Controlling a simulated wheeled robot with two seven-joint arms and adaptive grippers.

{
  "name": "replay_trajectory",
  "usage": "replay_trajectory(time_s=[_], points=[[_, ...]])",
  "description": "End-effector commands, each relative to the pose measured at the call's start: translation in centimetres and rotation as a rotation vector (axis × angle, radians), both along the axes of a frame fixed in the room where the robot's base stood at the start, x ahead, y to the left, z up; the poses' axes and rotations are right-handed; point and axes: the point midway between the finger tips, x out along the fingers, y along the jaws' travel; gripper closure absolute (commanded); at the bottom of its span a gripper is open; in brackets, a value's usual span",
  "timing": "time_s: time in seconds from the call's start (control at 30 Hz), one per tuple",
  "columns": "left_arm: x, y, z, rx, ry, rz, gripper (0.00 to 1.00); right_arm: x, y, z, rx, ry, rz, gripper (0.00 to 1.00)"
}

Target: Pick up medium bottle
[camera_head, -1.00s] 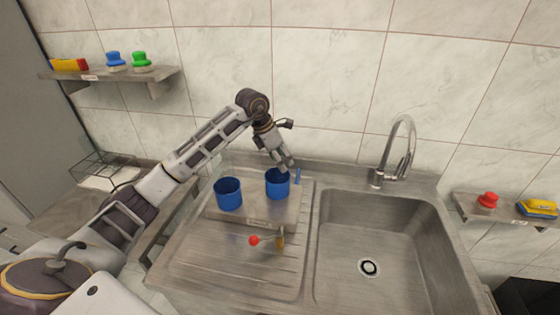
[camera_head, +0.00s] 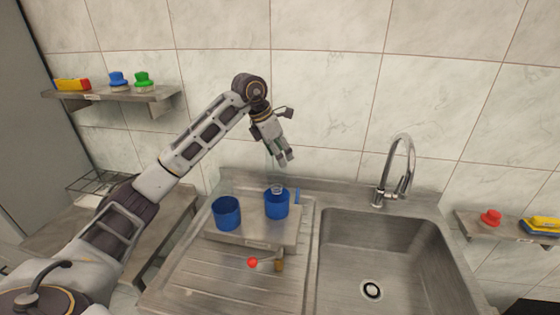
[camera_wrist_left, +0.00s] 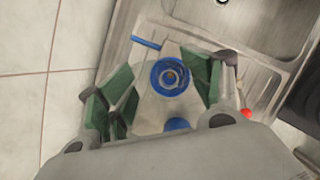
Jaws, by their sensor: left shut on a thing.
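A clear, see-through bottle (camera_head: 277,187) hangs below my left gripper (camera_head: 286,160), its lower end at the mouth of the right blue cup (camera_head: 276,207). Its outline is faint, so I cannot tell how deep it sits in the cup. In the left wrist view the green-padded fingers of the left gripper (camera_wrist_left: 163,82) stand on both sides of the clear bottle, shut on it. The blue cup's round rim (camera_wrist_left: 156,80) shows below. My right gripper is not in view.
A second blue cup (camera_head: 227,213) stands left on the same metal stand (camera_head: 250,238). A red-knobbed lever (camera_head: 253,262) is in front. The sink (camera_head: 385,245) and faucet (camera_head: 404,165) are right. Wall shelves hold colored caps (camera_head: 118,80) and a red piece (camera_head: 491,217).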

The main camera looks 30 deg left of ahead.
Motion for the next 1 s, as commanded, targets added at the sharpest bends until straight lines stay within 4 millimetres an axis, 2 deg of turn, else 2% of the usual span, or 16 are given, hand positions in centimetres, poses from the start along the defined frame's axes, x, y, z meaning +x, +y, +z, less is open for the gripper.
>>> replay_trajectory(time_s=[0.77,1.0], points=[[0.0,0.0,0.8,0.000,0.000,-0.001,0.55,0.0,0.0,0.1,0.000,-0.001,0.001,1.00],[0.0,0.0,2.4,0.000,0.000,0.000,0.55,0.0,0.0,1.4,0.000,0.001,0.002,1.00]])
